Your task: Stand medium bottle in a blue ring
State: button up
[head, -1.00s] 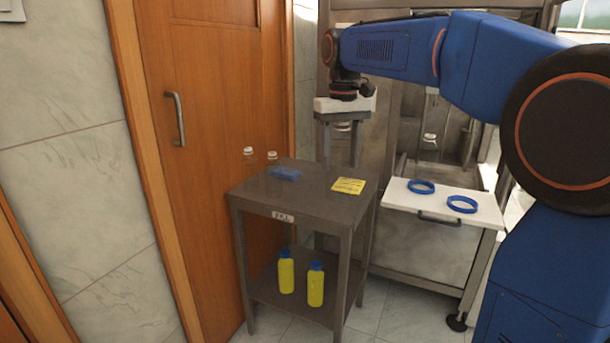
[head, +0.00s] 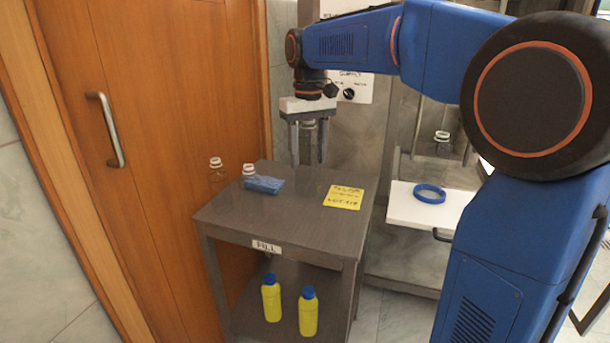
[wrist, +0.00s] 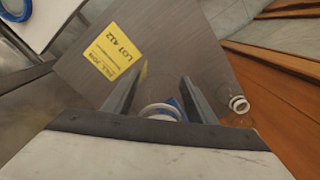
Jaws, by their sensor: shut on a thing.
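My gripper (head: 308,150) is shut on a clear bottle (head: 308,125) with a white neck ring and holds it above the far part of the grey table. The bottle's lower part is hard to make out; its size class is unclear. In the wrist view its white neck (wrist: 160,111) shows between the fingers. A blue ring (head: 430,186) lies on the white shelf to the right, apart from the gripper. A blue ring (wrist: 27,13) also shows at the wrist view's top left corner. A second ring is not visible in the head view now.
The grey table (head: 280,222) carries a yellow note (head: 343,197) and a blue item (head: 264,184). Two clear bottles (head: 249,170) (head: 216,163) stand at its left. Yellow bottles (head: 308,312) stand on its lower shelf.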

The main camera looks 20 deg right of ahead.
aim_at(309, 128)
jog(key=shift+f, duration=2.6)
jog(key=shift+f, duration=0.15)
jog(key=o, duration=1.1)
notch_tip(309, 128, up, 12)
jog(key=shift+f, duration=0.1)
jog(key=shift+s+r, duration=0.15)
jog(key=shift+r, duration=0.1)
